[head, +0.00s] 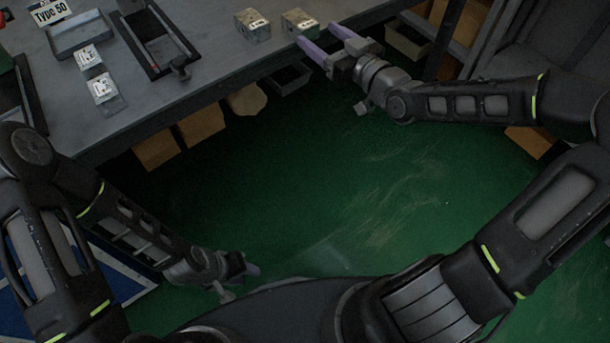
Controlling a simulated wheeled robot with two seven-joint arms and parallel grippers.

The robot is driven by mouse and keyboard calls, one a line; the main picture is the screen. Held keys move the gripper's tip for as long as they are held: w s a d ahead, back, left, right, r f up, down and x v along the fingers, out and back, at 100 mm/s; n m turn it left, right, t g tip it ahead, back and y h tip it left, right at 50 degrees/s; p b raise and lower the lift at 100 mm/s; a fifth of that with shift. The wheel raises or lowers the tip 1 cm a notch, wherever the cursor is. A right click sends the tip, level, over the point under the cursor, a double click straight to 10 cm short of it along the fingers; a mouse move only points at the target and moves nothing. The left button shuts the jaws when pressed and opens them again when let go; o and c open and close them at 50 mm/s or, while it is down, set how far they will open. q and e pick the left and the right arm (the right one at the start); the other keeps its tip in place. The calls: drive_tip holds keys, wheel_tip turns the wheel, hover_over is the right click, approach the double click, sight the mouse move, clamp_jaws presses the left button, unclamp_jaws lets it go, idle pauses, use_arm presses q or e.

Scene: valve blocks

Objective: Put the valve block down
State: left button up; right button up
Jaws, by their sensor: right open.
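A metal valve block (299,22) sits on the grey bench near its front edge. A second valve block (252,25) sits just left of it, with a small gap between them. My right gripper (317,31) is open, its two purple fingers spread at the bench edge. One fingertip is close to the front of the first block; I cannot tell if they touch. My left gripper (250,270) hangs low over the green floor, away from the bench, seen too small and edge-on to tell its opening.
Two light blocks (103,88) stand on the bench's left part. A grey tray (80,35) and a dark open tray (150,45) lie beside them. A "Type 50" sign (50,12) stands at the back left. Cardboard boxes (200,124) sit under the bench. The green floor is clear.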

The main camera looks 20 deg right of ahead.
drive_tip(key=s+a+f+m+g, duration=0.1)
drive_tip(key=s+a+f+g, duration=0.3)
drive_tip(key=f, duration=0.5)
drive_tip(key=s+a+f+m+g, duration=0.2)
drive_tip(key=s+a+f, duration=0.2)
drive_tip(key=a+f, duration=0.3)
drive_tip(key=s+a+f+m+g, duration=0.15)
drive_tip(key=s+a+f, duration=0.25)
drive_tip(key=f, duration=0.6)
drive_tip(key=s+f+g+h, duration=0.1)
drive_tip(key=s+f+g, duration=0.3)
drive_tip(key=s+f, duration=0.3)
drive_tip(key=s+d+f+m+g+h, duration=0.1)
drive_tip(key=s+f+g, duration=0.3)
drive_tip(key=s, duration=0.9)
wheel_tip(320, 180, down, 3)
drive_tip(key=shift+s+d+f, duration=0.15)
drive_tip(key=shift+s+d, duration=0.05)
drive_tip(key=shift+s, duration=0.2)
